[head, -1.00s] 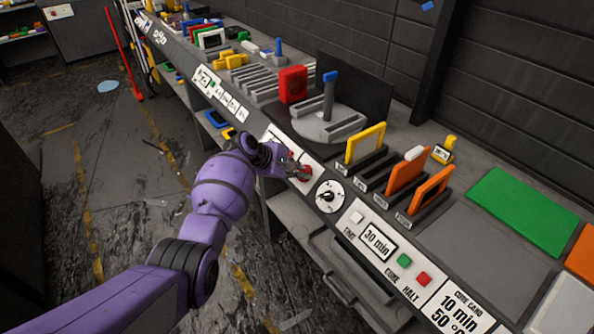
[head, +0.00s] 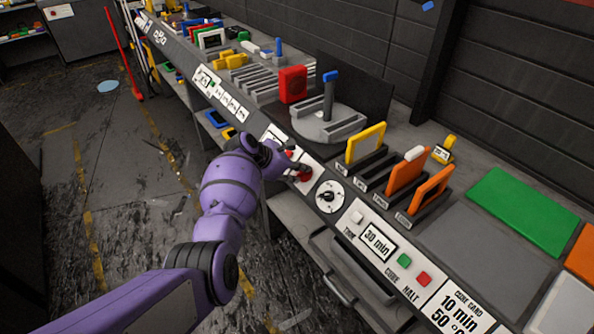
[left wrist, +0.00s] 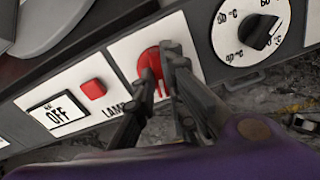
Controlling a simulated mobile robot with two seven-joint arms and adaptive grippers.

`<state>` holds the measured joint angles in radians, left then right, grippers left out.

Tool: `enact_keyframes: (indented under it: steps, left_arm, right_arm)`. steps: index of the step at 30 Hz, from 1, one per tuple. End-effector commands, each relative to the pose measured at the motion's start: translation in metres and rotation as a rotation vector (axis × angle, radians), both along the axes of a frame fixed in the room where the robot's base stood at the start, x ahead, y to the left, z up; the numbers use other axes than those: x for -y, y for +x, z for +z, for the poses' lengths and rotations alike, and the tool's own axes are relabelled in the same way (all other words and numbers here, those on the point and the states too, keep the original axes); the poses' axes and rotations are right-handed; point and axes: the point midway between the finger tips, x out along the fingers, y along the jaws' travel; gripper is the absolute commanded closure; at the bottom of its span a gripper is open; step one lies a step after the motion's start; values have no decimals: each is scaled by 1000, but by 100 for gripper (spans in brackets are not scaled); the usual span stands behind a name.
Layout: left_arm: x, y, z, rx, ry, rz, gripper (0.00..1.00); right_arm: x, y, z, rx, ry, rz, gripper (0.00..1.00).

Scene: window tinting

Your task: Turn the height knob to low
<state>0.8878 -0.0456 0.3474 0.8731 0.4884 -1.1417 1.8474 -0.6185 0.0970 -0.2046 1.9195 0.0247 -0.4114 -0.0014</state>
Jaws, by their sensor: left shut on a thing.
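A round red knob (head: 303,174) sits on a white plate on the front panel of the bench. In the left wrist view the red knob (left wrist: 148,62) is partly covered by my fingers, and no label for it can be read. My left gripper (head: 291,165) is at this knob, and in the left wrist view its dark fingers (left wrist: 160,68) are closed on it. My right gripper is not in view.
Right of the knob is a temperature dial (head: 330,197) with a black pointer. On its other side are a square red button (left wrist: 93,89) marked LAMP and an OFF display (left wrist: 58,113). A turntable (head: 328,122) and coloured frames in racks (head: 405,185) stand behind the panel.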

Motion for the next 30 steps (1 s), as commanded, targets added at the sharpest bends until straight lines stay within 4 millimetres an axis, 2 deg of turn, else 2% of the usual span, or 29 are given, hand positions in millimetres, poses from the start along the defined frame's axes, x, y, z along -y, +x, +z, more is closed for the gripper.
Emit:
enact_keyframes:
  steps: [20,21,25,30]
  left_arm:
    - [0,0,0,-38,-28,47,100]
    - [0,0,0,-38,-28,47,88]
    - [0,0,0,-38,-27,47,71]
    - [0,0,0,-38,-27,47,70]
  right_arm:
    - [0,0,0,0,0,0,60]
    - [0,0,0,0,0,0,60]
    - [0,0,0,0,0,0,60]
    - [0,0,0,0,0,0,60]
